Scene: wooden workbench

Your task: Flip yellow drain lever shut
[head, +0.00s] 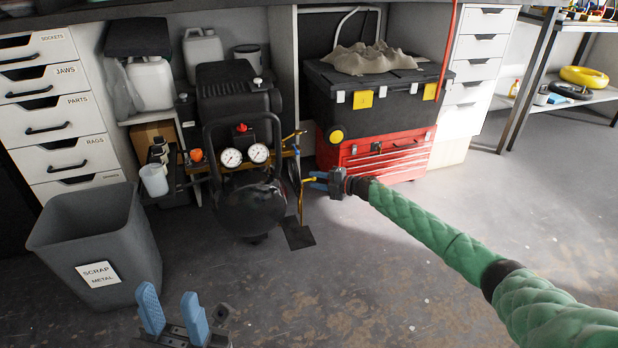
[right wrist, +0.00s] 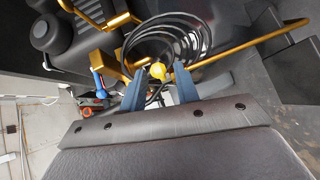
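The compressor's black tank (head: 250,205) stands on the floor. A yellow lever piece (head: 307,181) shows low at its right side, by my right gripper (head: 318,181), whose arm comes in from the right. In the right wrist view, a rounded yellow end (right wrist: 157,70) lies between or just beyond the blue fingertips of that gripper (right wrist: 160,76). The fingers stand apart with a gap; I cannot tell whether either touches the yellow part. My left gripper (head: 174,314) is at the bottom of the head view, its blue fingers wide apart and empty.
Coiled black hose (right wrist: 165,40) and a yellow bar (right wrist: 245,40) crowd my right gripper. A red toolbox (head: 375,160) stands behind it, and a grey scrap bin (head: 95,235) stands at the left. The floor (head: 420,270) at the right is clear.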

